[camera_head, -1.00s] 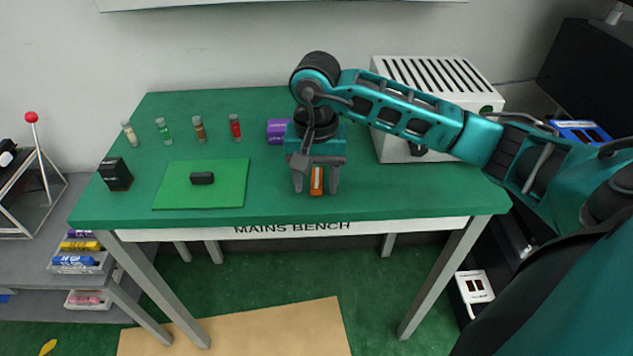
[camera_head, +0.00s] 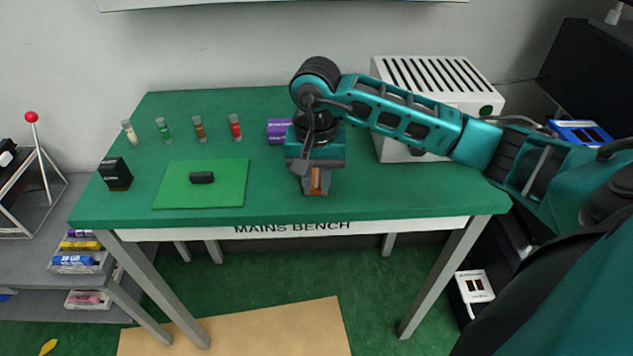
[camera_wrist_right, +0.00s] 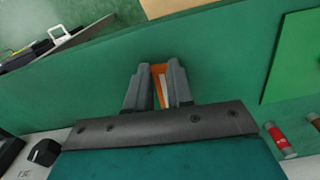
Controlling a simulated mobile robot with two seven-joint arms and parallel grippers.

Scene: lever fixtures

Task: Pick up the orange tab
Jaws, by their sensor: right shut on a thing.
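The orange tab (camera_head: 316,180) is near the front edge of the green bench, right of the bench's middle. My right gripper (camera_head: 316,187) points down over it, with its fingers shut on its two sides. In the right wrist view the orange tab (camera_wrist_right: 158,72) shows between the two grey fingers of the right gripper (camera_wrist_right: 158,80), with a pale strip along it. The fingers hide much of the tab, and I cannot tell whether it still touches the bench top. My left gripper is not in view.
A bright green mat (camera_head: 172,198) with a black block (camera_head: 202,178) lies to the left. Several small vials stand behind it. A purple box (camera_head: 279,131) is just behind my gripper. A white vented box (camera_head: 440,80) stands at the back right.

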